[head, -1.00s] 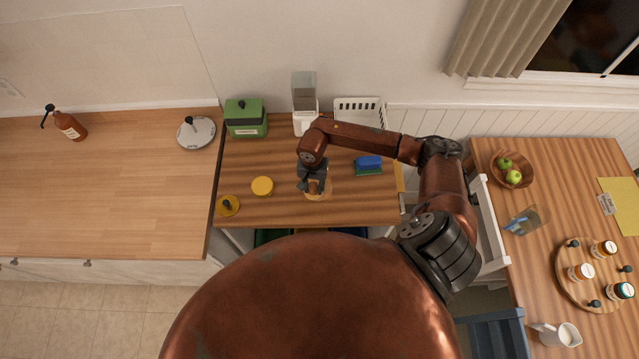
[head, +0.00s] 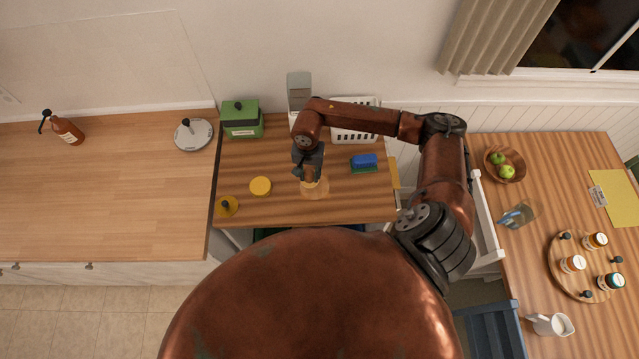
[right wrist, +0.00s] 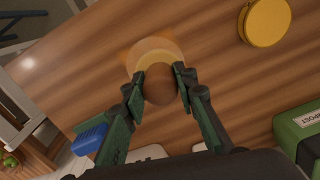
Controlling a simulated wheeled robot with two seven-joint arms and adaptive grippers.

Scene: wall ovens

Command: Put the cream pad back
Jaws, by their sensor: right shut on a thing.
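My right gripper (head: 311,180) is over the middle of the wooden counter and shut on a brown rounded knob (right wrist: 160,86). A pale cream disc (right wrist: 158,50), which looks like the cream pad, shows just beyond the knob and seems joined to it. A larger tan-orange round patch (head: 316,192) lies on the counter under it. I cannot tell whether the disc touches the counter or hangs just above it. In the right wrist view both fingertips (right wrist: 160,84) press the knob from its sides. My left gripper is not in view.
A yellow round tin (head: 260,186) and a yellow disc with a black knob (head: 227,206) stand to the left. A blue and green sponge (head: 364,163) lies to the right. A green box (head: 242,120) and a white basket (head: 354,122) stand at the back.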

